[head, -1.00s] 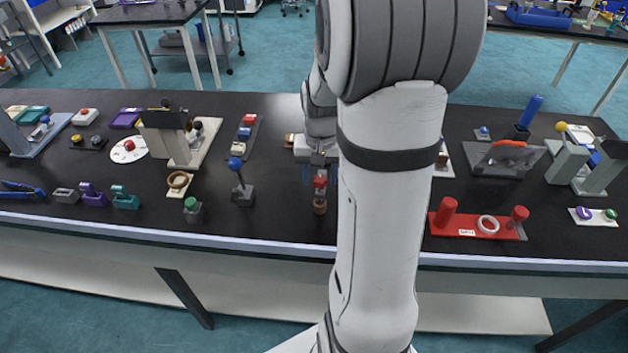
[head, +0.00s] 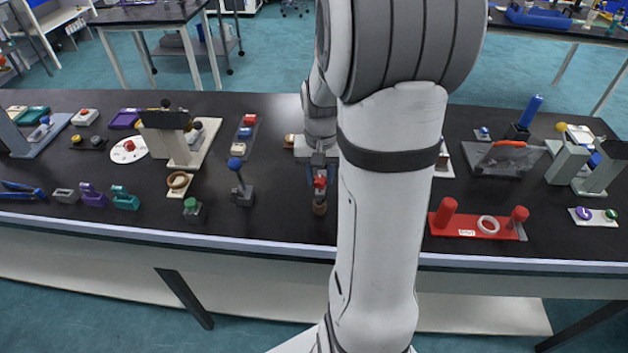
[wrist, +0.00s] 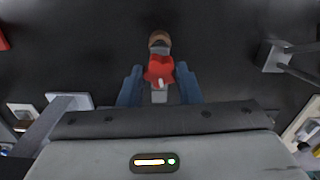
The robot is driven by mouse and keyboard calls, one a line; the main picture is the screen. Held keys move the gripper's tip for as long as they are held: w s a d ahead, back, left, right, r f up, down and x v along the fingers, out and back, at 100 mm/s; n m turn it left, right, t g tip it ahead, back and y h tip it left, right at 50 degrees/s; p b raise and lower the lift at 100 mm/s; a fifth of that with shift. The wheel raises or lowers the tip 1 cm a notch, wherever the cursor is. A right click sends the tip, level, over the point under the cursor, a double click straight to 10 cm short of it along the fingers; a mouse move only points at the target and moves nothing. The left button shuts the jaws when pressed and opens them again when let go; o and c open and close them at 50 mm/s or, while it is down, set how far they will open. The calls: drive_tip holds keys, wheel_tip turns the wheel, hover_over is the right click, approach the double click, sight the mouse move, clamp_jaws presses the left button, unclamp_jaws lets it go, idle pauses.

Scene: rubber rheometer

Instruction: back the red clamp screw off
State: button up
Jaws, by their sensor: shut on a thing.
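The red clamp screw (head: 320,182) stands upright near the front edge of the bench, above a brown round piece (head: 320,207). In the wrist view its lobed red head (wrist: 159,70) lies between the two blue fingers, with a small pale mark on it. My gripper (wrist: 159,88) is shut on the red clamp screw; it also shows in the head view (head: 321,176), pointing down at the screw. My arm hides the bench just right of it.
A grey stand with a blue ball-topped lever (head: 237,165) is to the left, with a green-knobbed block (head: 191,205) beyond it. A red base with pegs and a white ring (head: 477,232) lies to the right. The bench between the lever and screw is clear.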

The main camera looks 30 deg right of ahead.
drive_tip(key=n, duration=0.3)
drive_tip(key=shift+n, duration=0.5)
drive_tip(key=n, duration=0.4)
drive_tip(key=shift+a, duration=0.1)
drive_tip(key=shift+n, duration=0.4)
drive_tip(key=n, duration=0.3)
drive_tip(key=shift+n, duration=0.4)
